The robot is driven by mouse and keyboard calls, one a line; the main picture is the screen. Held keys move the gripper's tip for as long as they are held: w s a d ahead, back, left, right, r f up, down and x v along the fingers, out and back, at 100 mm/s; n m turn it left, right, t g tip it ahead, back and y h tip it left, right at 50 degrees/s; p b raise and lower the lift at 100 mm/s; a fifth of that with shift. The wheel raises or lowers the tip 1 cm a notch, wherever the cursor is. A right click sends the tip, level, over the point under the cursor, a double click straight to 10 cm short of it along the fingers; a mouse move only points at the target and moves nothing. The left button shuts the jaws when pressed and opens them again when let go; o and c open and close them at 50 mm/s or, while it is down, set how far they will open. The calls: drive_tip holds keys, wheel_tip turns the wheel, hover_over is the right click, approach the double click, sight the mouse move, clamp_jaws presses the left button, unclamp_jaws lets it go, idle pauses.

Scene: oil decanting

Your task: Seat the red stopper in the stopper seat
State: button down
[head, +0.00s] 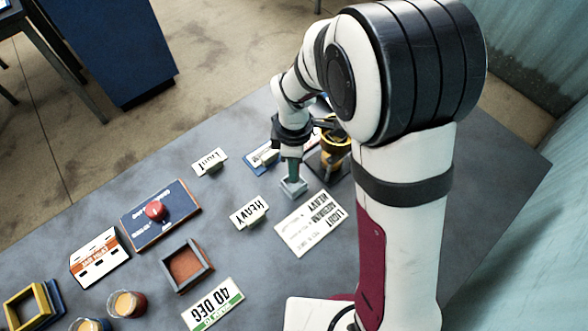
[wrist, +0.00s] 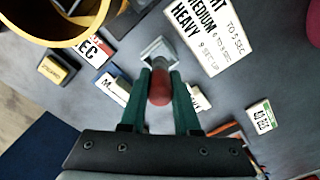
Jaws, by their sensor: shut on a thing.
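The red stopper (wrist: 160,88) is between the two green fingers of my gripper (wrist: 161,82) in the wrist view. My gripper is shut on it. The small grey square stopper seat (wrist: 157,50) lies just beyond the fingertips in that view. In the head view my gripper (head: 291,174) points down over the seat (head: 293,188). The fingers hide the stopper there. I cannot tell whether the stopper touches the seat.
A yellow vessel (head: 335,145) stands close behind the seat, and its rim (wrist: 65,38) fills the wrist view's upper left. A white text card (head: 309,223) and a HEAVY label (head: 249,212) lie nearby. A blue board with a red knob (head: 155,210) lies further left.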

drive_tip(key=w+d+r+n, duration=0.3)
drive_tip(key=d+r+n, duration=0.1)
drive_tip(key=d+r, duration=1.4)
drive_tip(key=w+a+f, duration=0.1)
drive_tip(key=a+f, duration=0.2)
drive_tip(key=w+a+f, duration=0.2)
drive_tip(key=a+f, duration=0.1)
drive_tip(key=f, duration=0.1)
drive_tip(key=w+a+f, duration=0.1)
drive_tip(key=a+f, duration=0.2)
drive_tip(key=shift+w+a+f, duration=0.1)
drive_tip(key=shift+w+f, duration=0.1)
drive_tip(key=shift+f, duration=0.5)
drive_tip(key=shift+f, duration=0.1)
drive_tip(key=c, duration=0.9)
unclamp_jaws()
